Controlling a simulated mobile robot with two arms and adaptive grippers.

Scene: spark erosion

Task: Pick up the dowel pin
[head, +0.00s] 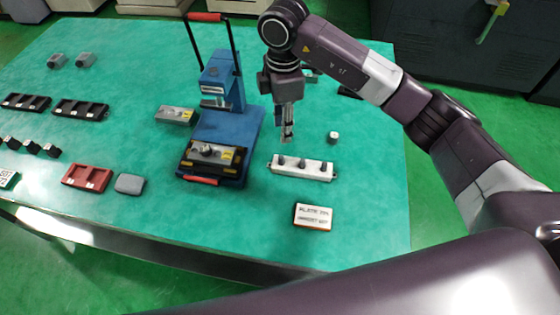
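My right gripper (287,134) points down above the green table, just behind a white rack (318,171). Its fingers look close together, but I cannot tell whether they are open or shut, or whether anything is between them. The rack holds several dark grey rounded pieces in a row. I cannot pick out the dowel pin with certainty; it is too small to tell or hidden. A small whitish piece (333,137) stands on the table to the right of the gripper. My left gripper is not in view.
A blue press (218,100) with a tall black-and-red handle stands left of the gripper, a fixture (214,157) at its front. A labelled box (313,216) lies near the front edge. Trays, including a red one (88,177), lie at the left. The table's right front is clear.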

